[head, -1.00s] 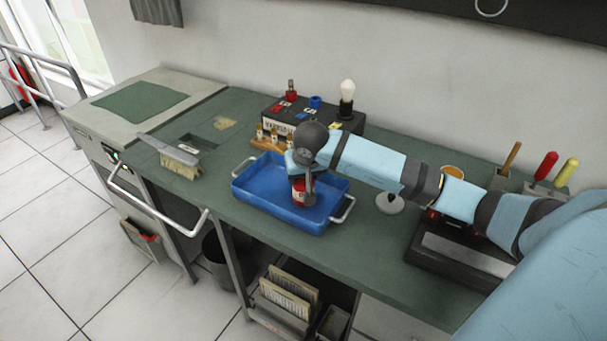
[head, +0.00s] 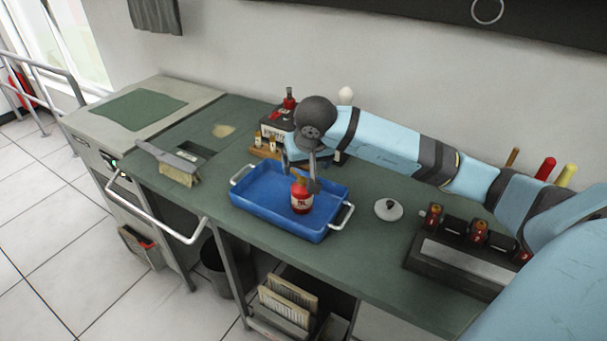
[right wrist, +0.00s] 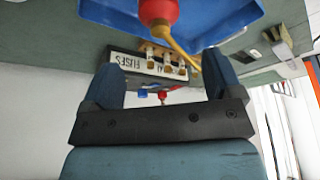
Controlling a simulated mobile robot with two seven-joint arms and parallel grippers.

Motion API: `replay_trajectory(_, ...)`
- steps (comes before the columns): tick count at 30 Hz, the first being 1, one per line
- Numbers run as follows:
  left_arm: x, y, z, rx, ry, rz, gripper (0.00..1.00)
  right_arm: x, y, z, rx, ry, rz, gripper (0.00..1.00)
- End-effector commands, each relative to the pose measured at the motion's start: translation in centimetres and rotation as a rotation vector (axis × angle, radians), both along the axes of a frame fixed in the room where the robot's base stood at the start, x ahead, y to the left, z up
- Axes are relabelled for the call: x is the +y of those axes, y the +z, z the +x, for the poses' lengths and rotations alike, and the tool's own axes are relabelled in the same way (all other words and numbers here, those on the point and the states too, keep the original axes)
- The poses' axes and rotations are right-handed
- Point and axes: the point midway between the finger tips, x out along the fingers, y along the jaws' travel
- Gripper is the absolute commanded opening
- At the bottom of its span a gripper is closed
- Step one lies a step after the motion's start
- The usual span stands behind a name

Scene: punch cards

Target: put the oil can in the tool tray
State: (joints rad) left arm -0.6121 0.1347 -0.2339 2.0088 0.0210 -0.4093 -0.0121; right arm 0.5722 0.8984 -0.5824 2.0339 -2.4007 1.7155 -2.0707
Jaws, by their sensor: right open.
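The red oil can (head: 301,198) with a pale label stands upright in the blue tool tray (head: 262,211), toward its right end. In the right wrist view the can (right wrist: 158,12) shows at the top with its yellow spout, beyond the fingers, and the blue tray (right wrist: 112,14) lies around it. My right gripper (head: 301,171) is open above and behind the can, its fingers apart and empty. In the right wrist view the open fingers of my right gripper (right wrist: 160,80) have the fuse box between them in the background. My left gripper is not in view.
A fuse box (head: 275,127) stands behind the tray, partly hidden by my arm. A brush (head: 178,172) lies to the left. A white round-based object (head: 388,209) and a dark rack (head: 455,262) are to the right. Bare green bench top lies in front.

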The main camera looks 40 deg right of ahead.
Motion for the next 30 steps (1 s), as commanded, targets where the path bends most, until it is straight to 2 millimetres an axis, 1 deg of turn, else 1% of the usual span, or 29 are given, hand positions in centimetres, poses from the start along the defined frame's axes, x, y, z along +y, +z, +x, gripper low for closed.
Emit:
replay_trajectory(1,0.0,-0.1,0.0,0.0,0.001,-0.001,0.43,0.1,0.8,-0.2,-0.004,0.0,-0.001,0.85)
replay_trajectory(3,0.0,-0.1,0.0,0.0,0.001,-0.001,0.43,0.2,1.5,-0.5,-0.002,0.001,-0.001,0.85)
replay_trajectory(7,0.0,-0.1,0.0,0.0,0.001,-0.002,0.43,0.4,2.3,-0.8,-0.001,0.0,0.0,0.85)
replay_trajectory(25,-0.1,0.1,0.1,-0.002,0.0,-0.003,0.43,0.6,2.3,-1.0,0.003,0.0,0.012,0.85)
replay_trajectory(26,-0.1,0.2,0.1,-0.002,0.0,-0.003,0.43,0.9,2.1,-1.0,0.007,0.0,0.028,0.85)
replay_trajectory(28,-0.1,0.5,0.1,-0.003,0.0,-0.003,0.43,2.4,1.3,-1.4,0.024,-0.004,0.104,0.85)
replay_trajectory(29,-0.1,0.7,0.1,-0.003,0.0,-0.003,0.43,3.4,0.7,-1.7,0.038,-0.009,0.159,0.85)
replay_trajectory(30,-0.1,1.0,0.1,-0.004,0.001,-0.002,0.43,5.2,-0.1,-2.2,0.062,-0.021,0.253,0.85)
